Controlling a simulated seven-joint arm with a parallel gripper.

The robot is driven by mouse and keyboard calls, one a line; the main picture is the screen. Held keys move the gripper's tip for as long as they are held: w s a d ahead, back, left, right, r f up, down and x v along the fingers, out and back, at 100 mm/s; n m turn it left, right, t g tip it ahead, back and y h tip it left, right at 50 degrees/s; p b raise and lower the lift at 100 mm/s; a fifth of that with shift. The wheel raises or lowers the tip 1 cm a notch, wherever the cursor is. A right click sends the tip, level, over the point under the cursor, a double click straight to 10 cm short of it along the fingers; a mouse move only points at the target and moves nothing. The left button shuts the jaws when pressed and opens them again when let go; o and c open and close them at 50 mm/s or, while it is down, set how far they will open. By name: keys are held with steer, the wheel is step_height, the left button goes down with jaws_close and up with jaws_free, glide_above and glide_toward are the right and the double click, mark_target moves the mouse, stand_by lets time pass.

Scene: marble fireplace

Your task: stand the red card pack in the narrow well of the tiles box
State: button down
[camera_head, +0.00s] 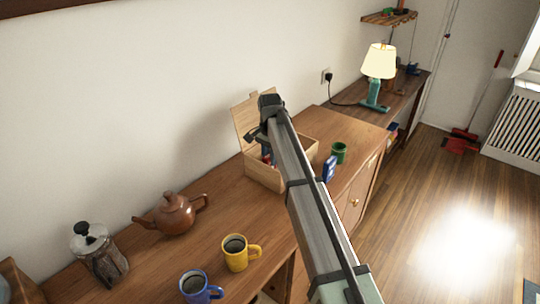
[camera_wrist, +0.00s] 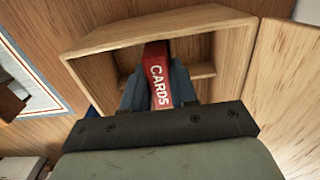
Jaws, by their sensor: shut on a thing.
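The tiles box (camera_head: 262,176) is a pale wooden box with its lid (camera_head: 243,122) raised, standing on the wooden cabinet top against the wall. My gripper (camera_head: 267,152) points down into the box. In the wrist view it (camera_wrist: 158,92) is shut on the red card pack (camera_wrist: 158,75), which has "CARDS" in white on its side. The pack's far end is within the box opening as seen from the wrist. A thin divider (camera_wrist: 203,70) crosses the inside of the box near the pack. The pack's lower end and any contact with the box floor are hidden.
A brown teapot (camera_head: 174,213), moka pot (camera_head: 99,252), yellow mug (camera_head: 236,253) and blue mug (camera_head: 196,286) stand left and in front. A lamp (camera_head: 379,66) stands farther back.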

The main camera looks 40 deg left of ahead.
steer(key=shift+f, duration=0.3)
steer(key=c, duration=0.8)
jaws_free()
steer(key=shift+r, duration=0.1)
steer(key=shift+r, duration=4.4)
steer(key=shift+d, duration=0.1)
